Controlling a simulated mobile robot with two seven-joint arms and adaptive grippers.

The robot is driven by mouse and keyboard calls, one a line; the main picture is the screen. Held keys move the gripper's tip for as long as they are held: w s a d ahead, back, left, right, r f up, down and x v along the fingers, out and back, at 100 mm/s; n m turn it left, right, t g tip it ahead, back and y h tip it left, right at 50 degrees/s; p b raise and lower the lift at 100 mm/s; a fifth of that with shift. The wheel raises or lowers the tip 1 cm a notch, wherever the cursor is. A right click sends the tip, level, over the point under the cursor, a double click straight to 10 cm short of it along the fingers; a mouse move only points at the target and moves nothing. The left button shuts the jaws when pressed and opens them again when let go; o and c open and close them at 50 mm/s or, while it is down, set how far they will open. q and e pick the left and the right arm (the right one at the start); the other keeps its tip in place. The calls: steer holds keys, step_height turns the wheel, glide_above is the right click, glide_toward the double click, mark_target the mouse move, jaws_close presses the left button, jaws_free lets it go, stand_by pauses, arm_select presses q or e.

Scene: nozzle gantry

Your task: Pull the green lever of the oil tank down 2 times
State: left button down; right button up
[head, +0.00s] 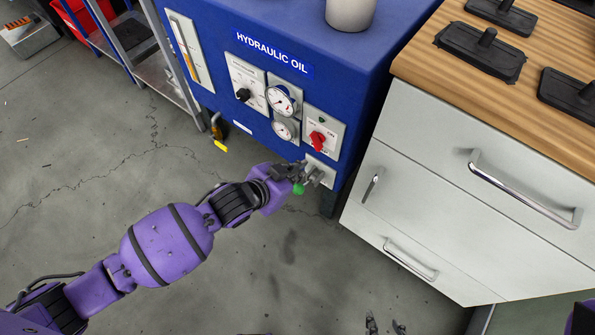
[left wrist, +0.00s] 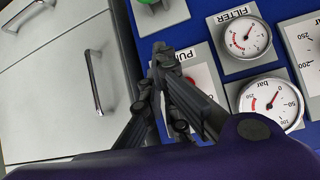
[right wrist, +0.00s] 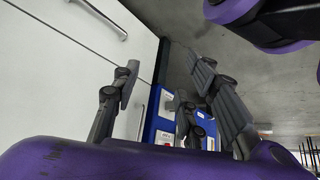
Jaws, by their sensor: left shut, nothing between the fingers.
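The blue oil tank (head: 345,75), labelled HYDRAULIC OIL, stands at the top middle of the head view. The lever's green knob (head: 298,188) shows at the tank's lower right, below a small grey mount (head: 320,171). My left gripper (head: 299,171) is shut and empty, its fingertips just above the knob in the picture. In the left wrist view, its closed fingers (left wrist: 162,62) are beside the panels, with a bit of green (left wrist: 148,2) at the top edge. I cannot tell whether they touch the lever. My right gripper (head: 385,326) is open and empty, low in the head view.
A red switch (head: 318,139), two gauges (head: 282,99) and a black knob (head: 242,95) sit on the tank's front. A white drawer cabinet (head: 450,170) with a wooden top stands to the right. A metal rack (head: 155,75) stands left. The floor in front is clear.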

arm_select(q)
steer(key=b, duration=0.3)
glide_above(306, 184)
steer(key=s, duration=0.1)
step_height(306, 184, down, 8)
steer(key=shift+s, duration=0.25)
arm_select(e)
steer(key=shift+g, duration=0.4)
steer(key=s+f, duration=0.3)
steer(key=shift+s+d+f, duration=0.1)
steer(key=shift+s+d, duration=0.1)
steer(key=shift+d, duration=0.05)
arm_select(q)
steer(key=shift+f, duration=0.15)
arm_select(e)
steer(key=shift+f, duration=0.1)
